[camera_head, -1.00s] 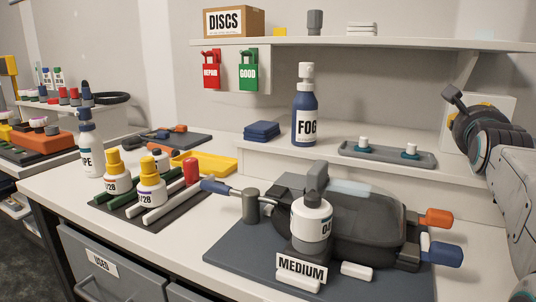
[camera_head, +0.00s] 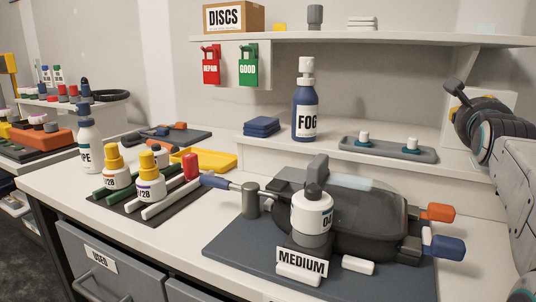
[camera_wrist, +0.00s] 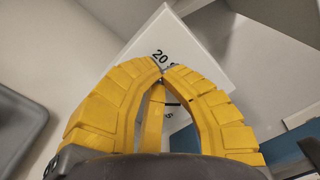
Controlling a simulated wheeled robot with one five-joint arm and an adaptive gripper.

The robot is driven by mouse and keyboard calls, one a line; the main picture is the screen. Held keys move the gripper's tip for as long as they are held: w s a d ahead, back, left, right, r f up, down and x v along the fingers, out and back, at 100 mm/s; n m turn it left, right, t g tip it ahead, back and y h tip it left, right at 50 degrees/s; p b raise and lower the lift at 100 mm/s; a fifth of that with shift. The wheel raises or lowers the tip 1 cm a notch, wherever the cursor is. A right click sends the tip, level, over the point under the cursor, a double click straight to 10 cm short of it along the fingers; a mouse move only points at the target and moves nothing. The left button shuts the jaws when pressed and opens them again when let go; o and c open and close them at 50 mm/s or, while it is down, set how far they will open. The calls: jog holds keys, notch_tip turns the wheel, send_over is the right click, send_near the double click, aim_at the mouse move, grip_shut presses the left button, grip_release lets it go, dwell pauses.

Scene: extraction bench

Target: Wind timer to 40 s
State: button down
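The timer is a pale box (camera_head: 488,102) on the back ledge at the right of the head view, mostly hidden behind my arm. In the wrist view its white face (camera_wrist: 205,60) shows tilted, with a "20 s" mark close above my fingertips. My gripper (camera_wrist: 162,76) has yellow ribbed fingers whose tips come together in front of this face. A narrow yellow piece shows between them; I cannot tell whether it is part of my gripper or of the timer. The timer's knob is not clearly visible, and the head view hides the fingertips.
A grey tray (camera_head: 352,154) with two small white-topped items lies left of the timer. Below are a dark machine (camera_head: 365,222) with orange and blue handles, a "MEDIUM" block (camera_head: 302,263) and a white bottle (camera_head: 312,212). A shelf (camera_head: 400,41) runs above.

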jog(key=shift+w+r, duration=0.1)
jog(key=shift+r, duration=0.1)
dwell(0.4)
jog(key=shift+a, duration=0.1)
jog(key=shift+s+a+f+b, duration=0.1)
jog(key=shift+s+f+b, duration=0.1)
jog(key=shift+s+b, duration=0.1)
jog(key=shift+b+v, duration=1.15)
jog(key=shift+v, duration=1.45)
jog(key=shift+a+r, duration=0.1)
